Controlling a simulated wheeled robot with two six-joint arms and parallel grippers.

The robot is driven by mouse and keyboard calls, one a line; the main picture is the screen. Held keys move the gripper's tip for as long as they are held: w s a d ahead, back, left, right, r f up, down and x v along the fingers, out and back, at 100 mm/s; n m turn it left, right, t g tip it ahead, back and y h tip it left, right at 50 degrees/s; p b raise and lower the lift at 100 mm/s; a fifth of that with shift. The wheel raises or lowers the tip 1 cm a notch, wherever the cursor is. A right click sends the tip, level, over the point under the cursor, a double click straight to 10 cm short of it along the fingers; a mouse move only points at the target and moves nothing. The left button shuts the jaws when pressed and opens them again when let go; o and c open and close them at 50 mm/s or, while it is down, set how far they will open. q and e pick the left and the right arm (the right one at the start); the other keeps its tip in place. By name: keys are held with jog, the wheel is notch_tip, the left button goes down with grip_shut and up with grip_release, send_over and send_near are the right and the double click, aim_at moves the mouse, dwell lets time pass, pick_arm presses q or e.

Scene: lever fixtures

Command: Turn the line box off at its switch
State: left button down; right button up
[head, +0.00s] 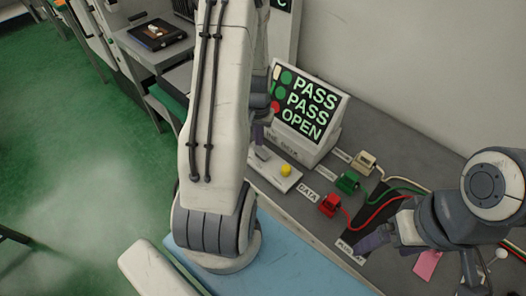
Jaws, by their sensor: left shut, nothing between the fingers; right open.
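The line box (310,107) is a pale box with a sloped dark screen reading PASS, PASS, OPEN in green. A pale plate (290,183) with a yellow knob (285,169) lies on the bench in front of the box. My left gripper (260,146) is shut and empty, pointing down at the plate's far left end, left of the knob. I cannot tell whether it touches anything there; no switch shows clearly. My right gripper (366,243) is open, low over the bench at the right.
White, green (347,182) and red (330,204) plugs with cables sit right of the plate, with a DATA label (308,193) nearby. A pink tag (427,264) lies by my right arm. A blue mat (290,262) covers the front. A dark tray (153,38) stands far left.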

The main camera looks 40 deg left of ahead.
aim_at(259, 149)
pick_arm(q)
jog(key=shift+f+b, duration=0.95)
jog(key=shift+f, duration=0.4)
dwell(0.4)
jog(key=shift+r, duration=0.15)
notch_tip(259, 149, up, 7)
jog(key=p, duration=0.6)
dwell(0.5)
